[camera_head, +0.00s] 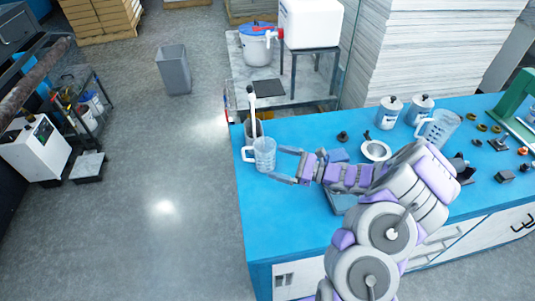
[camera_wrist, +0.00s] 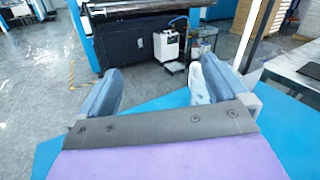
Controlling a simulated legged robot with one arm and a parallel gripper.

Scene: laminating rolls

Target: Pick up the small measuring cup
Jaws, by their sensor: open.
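The small measuring cup (camera_head: 264,154), clear and bluish with a white handle on its left, stands upright near the left end of the blue bench. A larger clear measuring jug (camera_head: 438,128) stands further right on the bench. My gripper (camera_head: 278,164) is open just right of the small cup, its fingers pointing left at it. I cannot tell whether they touch it. In the wrist view my gripper (camera_wrist: 168,75) has its two fingers spread, with a pale shape near the right finger that I cannot identify.
A dark container (camera_head: 252,127) with a white-handled tool stands right behind the small cup. A white funnel-like bowl (camera_head: 376,151) and two white cans (camera_head: 390,112) are further right. The blue bench's (camera_head: 270,215) left edge is close to the cup; the bench front-left is clear.

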